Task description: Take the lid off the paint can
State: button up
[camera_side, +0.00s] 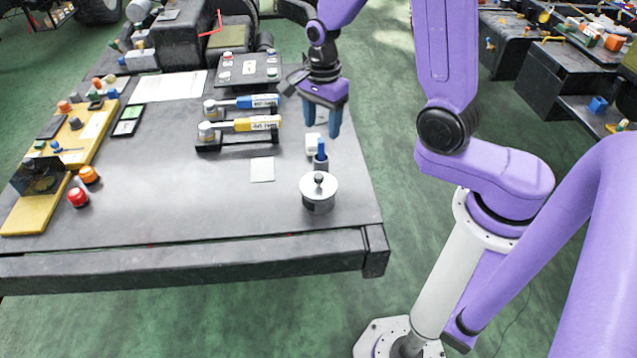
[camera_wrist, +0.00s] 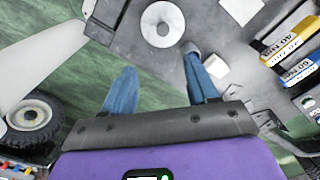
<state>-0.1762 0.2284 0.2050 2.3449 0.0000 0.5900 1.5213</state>
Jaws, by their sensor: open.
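The paint can (camera_side: 318,205) stands upright near the right front corner of the grey table. Its silvery round lid (camera_side: 318,187) with a dark knob sits on top of it. In the wrist view the lid (camera_wrist: 163,24) shows from above at the top middle, ahead of the fingers. My gripper (camera_side: 322,118) is open and empty, with blue fingers pointing down. It is above the table, behind the can in the side view and apart from it. In the wrist view the gripper (camera_wrist: 160,90) has its two fingers spread wide.
A small holder with a blue item (camera_side: 321,155) stands just behind the can, close to my fingers. Yellow (camera_side: 250,124) and blue (camera_side: 250,102) torque wrenches lie on a black rack to the left. A pale square (camera_side: 262,169) lies left of the can. The front-middle tabletop is clear.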

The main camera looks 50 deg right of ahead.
send_over(319, 175)
jog(key=f, duration=1.1)
jog(key=shift+s+d, duration=0.1)
jog(key=shift+s, duration=0.3)
jog(key=shift+w+a+f, duration=0.1)
jog(key=shift+w+f, duration=0.05)
jog(key=shift+f, duration=0.65)
jog(key=shift+w+a+f, duration=0.1)
jog(key=shift+w+f, duration=0.1)
jog(key=shift+f, duration=0.55)
jog(key=shift+w+a+f, duration=0.1)
jog(key=shift+w+f, duration=0.05)
jog(key=shift+f, duration=0.65)
jog(key=shift+s+d+f, duration=0.1)
jog(key=shift+f, duration=0.5)
grip_shut()
